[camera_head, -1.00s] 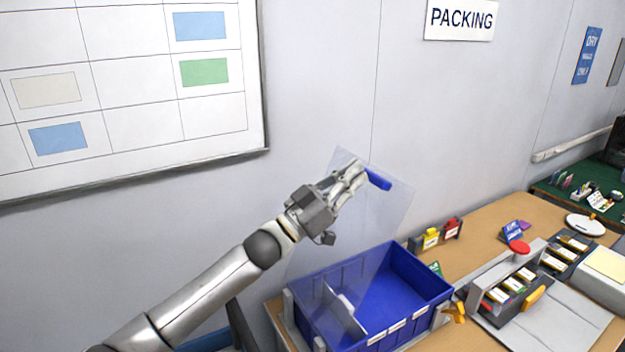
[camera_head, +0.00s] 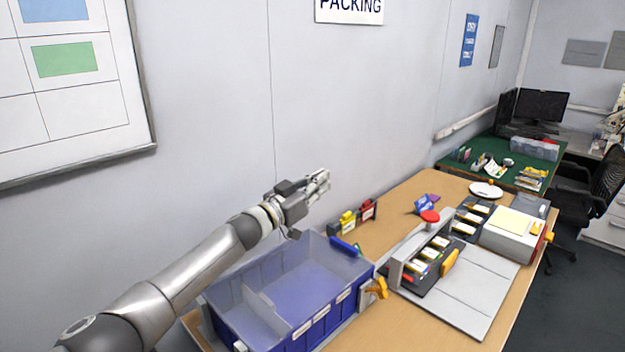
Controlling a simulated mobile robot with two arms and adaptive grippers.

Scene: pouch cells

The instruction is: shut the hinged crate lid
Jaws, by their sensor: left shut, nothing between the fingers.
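The blue crate (camera_head: 325,318) stands on the near end of the wooden bench. Its clear hinged lid (camera_head: 285,280) now lies down over the opening, and the inside looks hazy through it. The lid's blue handle (camera_head: 345,246) is at the crate's right edge. Whether the lid is fully seated on the rim I cannot tell. An orange latch (camera_head: 377,288) sticks out at the crate's right front corner. My left gripper (camera_head: 324,180) is shut and empty, above and behind the handle, apart from the lid. My right gripper is not in view.
Right of the crate stands a grey fixture with a red button (camera_head: 430,216) and small cells. Red and yellow holders (camera_head: 358,217) stand behind the crate near the wall. A white round dish (camera_head: 486,189) and a grey machine (camera_head: 510,235) are farther right.

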